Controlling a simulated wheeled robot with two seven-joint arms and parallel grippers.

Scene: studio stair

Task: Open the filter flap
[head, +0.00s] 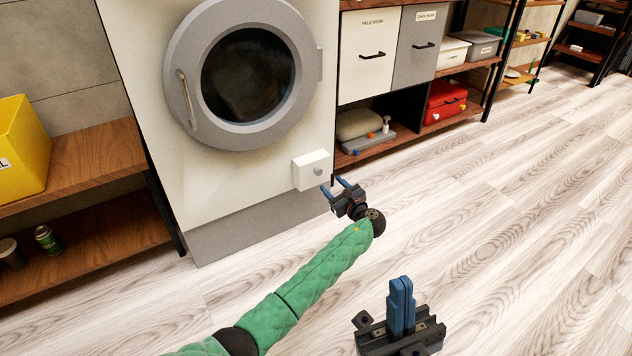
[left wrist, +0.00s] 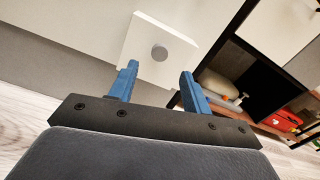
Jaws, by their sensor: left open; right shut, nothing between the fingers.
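The filter flap (head: 308,170) is a small white box-like panel low on the right of the washing machine's front. It has a round grey knob (head: 318,172). The flap also shows in the left wrist view (left wrist: 141,42), with the knob (left wrist: 159,54) beyond and between my fingertips. My left gripper (head: 339,188) is open and empty, just below and right of the flap in the head view; its blue fingers also show in the left wrist view (left wrist: 158,77). My right gripper (head: 401,286) is shut and empty, over the floor at the bottom of the head view.
The washing machine (head: 160,90) has a round grey door (head: 188,50) above the flap, which looks closed. A shelf unit with drawers (head: 368,55) stands to its right, a wooden shelf (head: 75,165) with a yellow bin (head: 22,150) to its left. The floor at right is clear.

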